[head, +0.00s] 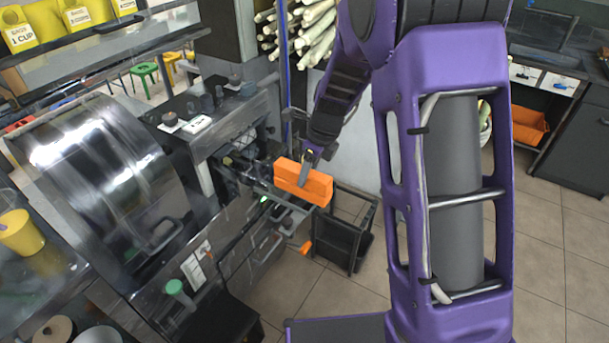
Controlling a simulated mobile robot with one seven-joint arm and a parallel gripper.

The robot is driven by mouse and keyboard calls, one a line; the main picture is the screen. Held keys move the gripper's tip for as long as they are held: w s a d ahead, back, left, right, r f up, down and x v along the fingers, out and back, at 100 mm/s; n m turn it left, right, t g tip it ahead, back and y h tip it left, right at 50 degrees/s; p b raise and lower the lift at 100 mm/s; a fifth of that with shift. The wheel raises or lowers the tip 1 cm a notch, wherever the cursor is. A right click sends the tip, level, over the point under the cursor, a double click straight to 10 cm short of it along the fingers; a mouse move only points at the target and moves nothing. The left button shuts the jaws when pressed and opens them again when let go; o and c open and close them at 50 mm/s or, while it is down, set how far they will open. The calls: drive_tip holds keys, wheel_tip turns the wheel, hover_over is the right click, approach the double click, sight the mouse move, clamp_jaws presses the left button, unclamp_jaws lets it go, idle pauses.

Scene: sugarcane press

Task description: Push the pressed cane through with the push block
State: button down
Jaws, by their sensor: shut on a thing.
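The orange push block (312,187) is held by my gripper (302,178) at the end of my purple arm. My gripper is shut on it, with a grey finger across the block's near face. The block is in front of the feed side of the grey metal press (225,180), near its metal tray. I cannot tell whether the block touches the press. No pressed cane can be made out at the feed opening, which is dark and small in this view.
A dark crate stand (342,245) is on the floor below the block. A bundle of pale cane stalks (312,25) stands at the back. A yellow cup (20,232) is at the left. An orange bin (529,126) is under the right counter. Tiled floor at right is clear.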

drive_tip(key=shift+d+v, duration=0.1)
drive_tip(key=shift+v, duration=1.65)
drive_tip(key=shift+d+v, duration=0.15)
drive_tip(key=shift+v, duration=1.6)
drive_tip(key=shift+s+f, duration=0.1)
drive_tip(key=shift+s, duration=0.05)
